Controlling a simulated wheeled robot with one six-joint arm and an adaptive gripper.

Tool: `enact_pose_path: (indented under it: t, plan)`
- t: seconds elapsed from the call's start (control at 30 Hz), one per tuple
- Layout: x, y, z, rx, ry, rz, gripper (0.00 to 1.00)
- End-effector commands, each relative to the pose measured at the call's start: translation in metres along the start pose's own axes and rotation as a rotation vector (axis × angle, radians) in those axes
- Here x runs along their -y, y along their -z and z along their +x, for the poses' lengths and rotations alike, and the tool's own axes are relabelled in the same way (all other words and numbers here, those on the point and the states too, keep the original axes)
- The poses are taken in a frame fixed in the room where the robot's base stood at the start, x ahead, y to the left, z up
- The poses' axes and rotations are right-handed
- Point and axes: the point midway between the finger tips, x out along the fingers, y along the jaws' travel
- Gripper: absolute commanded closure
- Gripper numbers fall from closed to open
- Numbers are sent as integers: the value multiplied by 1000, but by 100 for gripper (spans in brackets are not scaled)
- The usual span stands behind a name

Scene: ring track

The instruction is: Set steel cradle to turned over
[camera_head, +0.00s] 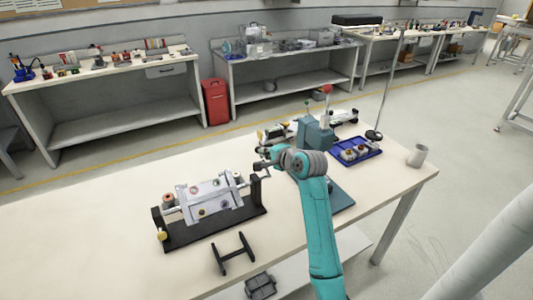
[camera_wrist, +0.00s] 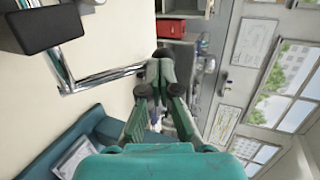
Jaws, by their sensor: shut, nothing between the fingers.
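The steel cradle (camera_head: 213,196) is a silver plate with several small round parts on its face. It hangs on a shaft between black posts on a black base (camera_head: 210,232), its face tilted toward the head camera. A bent steel crank (camera_wrist: 78,72) comes out of the right-hand post, which shows as a dark block (camera_wrist: 42,25) in the wrist view. My gripper (camera_wrist: 162,56) is shut and empty, its fingertips close to the free end of the crank handle. Whether they touch cannot be told. In the head view my wrist partly hides this spot.
A black H-shaped stand (camera_head: 233,254) and a dark grey block (camera_head: 261,285) lie in front of the cradle. The table's left part is clear.

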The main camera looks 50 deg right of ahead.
Motion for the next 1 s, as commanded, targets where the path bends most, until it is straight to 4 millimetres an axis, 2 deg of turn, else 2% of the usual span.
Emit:
enact_pose_path:
  t: [0.67,1.0]
  plan:
    - [-8,2,26,1,-336,36,100]
    - [-16,4,36,0,-335,36,100]
